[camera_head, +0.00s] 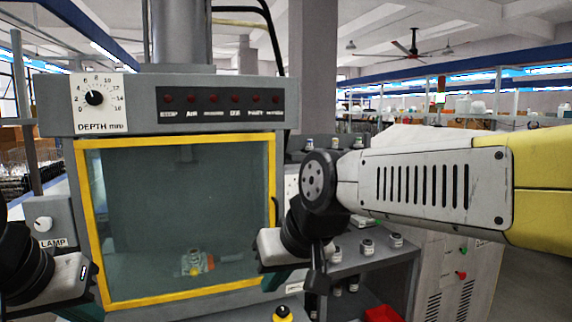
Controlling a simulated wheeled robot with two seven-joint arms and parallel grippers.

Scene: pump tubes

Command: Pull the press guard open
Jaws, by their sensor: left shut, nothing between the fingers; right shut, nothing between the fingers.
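The press guard (172,205) is a clear pane in a yellow frame, and it covers the front of the grey press. It looks closed. A dark upright handle (275,212) shows at the guard's right edge. My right gripper (263,265) is shut and empty, close to the lower right part of the frame, just below the handle. I cannot tell whether it touches the guard. My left gripper (92,271) is shut and empty in front of the frame's lower left edge. Behind the pane, a small metal part with orange and yellow pieces (195,263) is on the press bed.
The press head (55,90) carries a depth dial (94,98) and a row of red lamps. A lamp knob (43,224) is at the left. A grey shelf with several small jars (367,246), a red bin (382,313) and a control cabinet (455,265) stand at the right.

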